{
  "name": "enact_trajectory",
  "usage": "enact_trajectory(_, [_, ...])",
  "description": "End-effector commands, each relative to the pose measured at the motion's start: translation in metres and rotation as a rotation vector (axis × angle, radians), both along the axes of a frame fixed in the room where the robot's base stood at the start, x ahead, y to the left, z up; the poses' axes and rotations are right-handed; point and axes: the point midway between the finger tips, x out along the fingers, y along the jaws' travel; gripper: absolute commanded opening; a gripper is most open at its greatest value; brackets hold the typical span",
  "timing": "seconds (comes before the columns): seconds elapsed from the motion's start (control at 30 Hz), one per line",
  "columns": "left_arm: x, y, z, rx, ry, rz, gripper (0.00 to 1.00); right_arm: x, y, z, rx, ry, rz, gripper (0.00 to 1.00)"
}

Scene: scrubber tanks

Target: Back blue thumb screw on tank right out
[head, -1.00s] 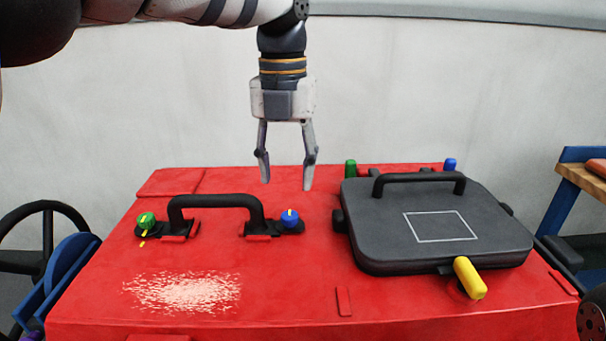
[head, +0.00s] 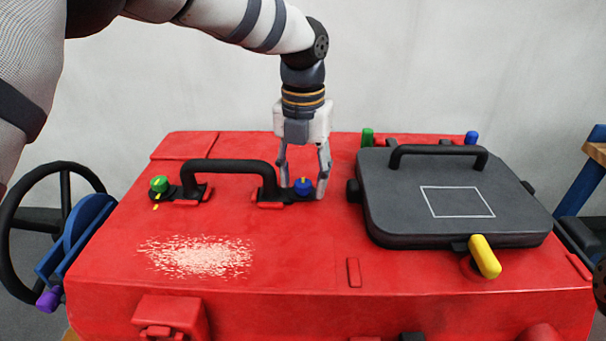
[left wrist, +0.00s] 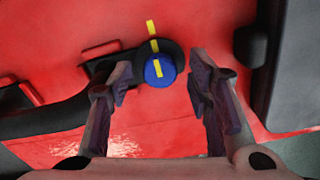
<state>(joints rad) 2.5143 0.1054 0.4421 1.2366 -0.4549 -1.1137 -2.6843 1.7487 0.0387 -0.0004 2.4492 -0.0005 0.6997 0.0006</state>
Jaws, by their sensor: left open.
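The blue thumb screw (head: 303,186) sits at the right end of the black handle (head: 232,165) on the red tank top. In the left wrist view the blue thumb screw (left wrist: 160,70) carries a yellow stripe, which lines up roughly with a yellow mark beyond it. My left gripper (head: 303,192) points down, with one finger on each side of the screw. In the left wrist view the fingers of my left gripper (left wrist: 160,90) are apart, with gaps to the screw. A green thumb screw (head: 159,184) sits at the handle's left end. My right gripper is not in view.
A dark grey lid (head: 455,195) with its own handle lies right of my gripper, with a yellow knob (head: 485,257) at its front. Green and blue pegs stand behind it. A black handwheel (head: 30,225) stands left.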

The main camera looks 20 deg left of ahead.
Motion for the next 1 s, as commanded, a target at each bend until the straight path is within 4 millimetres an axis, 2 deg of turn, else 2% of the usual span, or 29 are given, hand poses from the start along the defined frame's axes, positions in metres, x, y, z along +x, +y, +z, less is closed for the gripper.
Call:
enact_trajectory(0.1, [-0.0001,0.0000,0.0001,0.000,0.000,0.000,0.44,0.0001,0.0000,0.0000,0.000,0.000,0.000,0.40])
enact_trajectory(0.3, [-0.0001,0.0000,0.0002,0.000,0.001,0.000,0.00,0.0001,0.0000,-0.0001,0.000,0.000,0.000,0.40])
enact_trajectory(0.67, [-0.0002,0.0000,0.0009,0.000,0.000,0.042,0.00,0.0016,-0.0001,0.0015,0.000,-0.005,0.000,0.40])
enact_trajectory(1.0, [-0.0005,0.0002,0.0018,0.001,0.000,0.286,0.00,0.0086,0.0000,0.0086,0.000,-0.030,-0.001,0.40])
